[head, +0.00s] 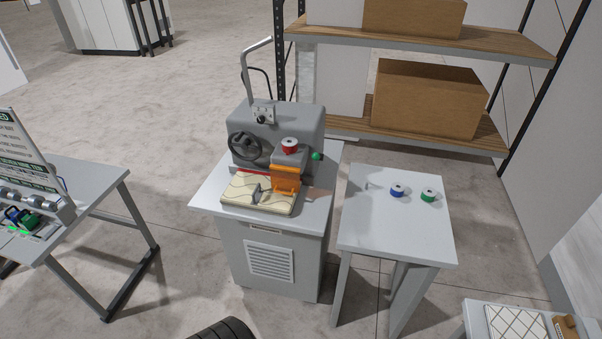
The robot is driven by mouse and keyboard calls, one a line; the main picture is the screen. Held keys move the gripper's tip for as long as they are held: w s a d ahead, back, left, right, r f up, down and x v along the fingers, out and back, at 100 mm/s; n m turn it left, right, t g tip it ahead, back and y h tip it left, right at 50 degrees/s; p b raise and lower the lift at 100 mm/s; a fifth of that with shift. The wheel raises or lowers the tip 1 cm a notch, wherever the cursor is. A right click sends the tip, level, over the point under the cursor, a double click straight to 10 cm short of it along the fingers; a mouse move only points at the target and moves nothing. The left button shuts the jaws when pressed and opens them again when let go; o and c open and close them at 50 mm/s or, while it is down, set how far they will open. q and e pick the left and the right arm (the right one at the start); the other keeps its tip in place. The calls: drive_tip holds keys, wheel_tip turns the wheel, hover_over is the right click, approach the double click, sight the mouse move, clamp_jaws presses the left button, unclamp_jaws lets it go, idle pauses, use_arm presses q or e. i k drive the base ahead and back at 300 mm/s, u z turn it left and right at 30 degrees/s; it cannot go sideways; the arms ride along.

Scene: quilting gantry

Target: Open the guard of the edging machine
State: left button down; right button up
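The edging machine (290,122) is a grey unit with a dark handwheel (245,146), standing on a grey cabinet in the middle of the head view. An orange part, which looks like the guard (287,180), sits low at the front of its head, below a red spool (289,145). It appears to be down, close above the cream quilted piece (258,205). A green knob (316,156) sticks out at the right of the head. Neither of my grippers is in view.
A side table (400,225) on the right holds a blue spool (397,190) and a green spool (428,195). A shelf with cardboard boxes (425,100) stands behind. A table with a sign panel (25,170) is at left. Open floor lies left of the machine.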

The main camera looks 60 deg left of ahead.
sight(283, 178)
drive_tip(key=u, duration=1.95)
